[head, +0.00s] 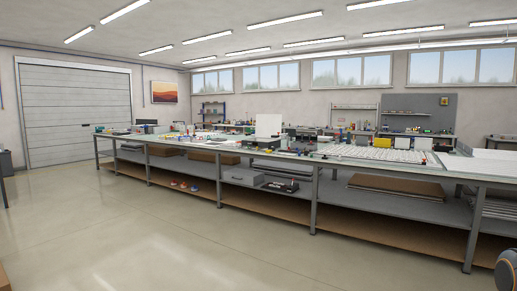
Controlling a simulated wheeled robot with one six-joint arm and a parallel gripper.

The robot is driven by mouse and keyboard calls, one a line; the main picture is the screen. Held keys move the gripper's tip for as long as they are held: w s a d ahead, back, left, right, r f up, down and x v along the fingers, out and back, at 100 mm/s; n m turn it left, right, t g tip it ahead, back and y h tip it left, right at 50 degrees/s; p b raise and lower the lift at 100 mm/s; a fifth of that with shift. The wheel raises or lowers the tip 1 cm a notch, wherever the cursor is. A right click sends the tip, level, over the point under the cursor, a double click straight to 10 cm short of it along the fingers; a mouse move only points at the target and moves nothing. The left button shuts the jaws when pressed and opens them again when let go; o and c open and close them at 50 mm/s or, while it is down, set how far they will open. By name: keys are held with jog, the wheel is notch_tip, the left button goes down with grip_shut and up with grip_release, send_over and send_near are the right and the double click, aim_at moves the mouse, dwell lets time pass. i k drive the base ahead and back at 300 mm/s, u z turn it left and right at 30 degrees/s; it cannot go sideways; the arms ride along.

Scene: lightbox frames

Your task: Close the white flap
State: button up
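A white upright panel (269,125), which looks like the white flap, stands on the long workbench (340,172) near the middle of the view. It rises behind a low dark box (262,143). I cannot tell from here whether it is hinged to that box. The panel is some distance away across the floor.
Open floor (150,225) lies in front of the bench. The bench has grey legs and lower shelves holding boxes and flat sheets. A large white tray-like grid (375,153) and yellow bins (362,140) are right of the panel. A grey shutter door (75,115) is at left.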

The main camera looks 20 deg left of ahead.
aim_at(267, 125)
jog(key=u, duration=0.2)
jog(key=i, duration=0.7)
jog(key=u, duration=0.95)
jog(key=i, duration=2.1)
jog(key=u, duration=0.65)
jog(key=i, duration=3.9)
jog(key=z, duration=1.05)
jog(key=i, duration=1.95)
jog(key=z, duration=0.8)
